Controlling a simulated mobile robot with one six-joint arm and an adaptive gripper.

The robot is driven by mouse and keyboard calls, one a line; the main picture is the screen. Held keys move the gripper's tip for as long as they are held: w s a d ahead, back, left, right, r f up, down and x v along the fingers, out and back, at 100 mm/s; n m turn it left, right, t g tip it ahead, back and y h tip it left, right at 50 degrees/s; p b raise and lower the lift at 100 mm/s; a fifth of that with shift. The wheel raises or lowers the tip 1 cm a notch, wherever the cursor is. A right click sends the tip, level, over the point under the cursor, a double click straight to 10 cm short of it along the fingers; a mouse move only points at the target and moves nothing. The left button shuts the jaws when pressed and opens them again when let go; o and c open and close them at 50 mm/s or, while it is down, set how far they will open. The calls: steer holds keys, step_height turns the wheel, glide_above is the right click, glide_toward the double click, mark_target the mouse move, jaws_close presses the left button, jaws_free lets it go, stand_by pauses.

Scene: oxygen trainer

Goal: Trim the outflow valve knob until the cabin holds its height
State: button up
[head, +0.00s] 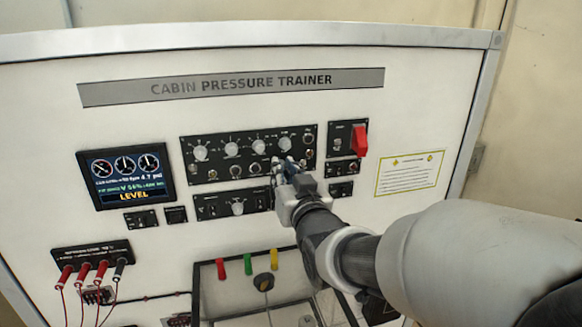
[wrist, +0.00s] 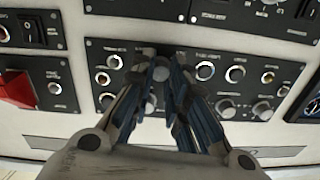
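The trainer panel carries a wide black control plate (head: 222,160) with several round knobs and switches. My gripper (head: 284,170) reaches its lower row, right of centre. In the wrist view, which shows the panel upside down, the fingertips (wrist: 160,62) stand on both sides of a small grey knob (wrist: 160,73) in that row. The fingers look close to it, but contact is not clear. The knob's label is unreadable, so I cannot confirm that it is the outflow valve knob. The display (head: 126,177) shows round dials and the yellow word LEVEL; its small figures are blurred.
A red guarded switch (head: 359,140) sits right of the plate; it also shows in the wrist view (wrist: 18,92). Another knob (head: 238,206) is on the plate below. Red and black plugs with leads (head: 82,274) are at lower left. Neighbouring knobs (wrist: 205,72) leave little room beside the fingers.

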steer(key=o, duration=0.5)
steer(key=v, duration=0.7)
steer(key=shift+s, duration=0.2)
steer(key=shift+d, duration=0.1)
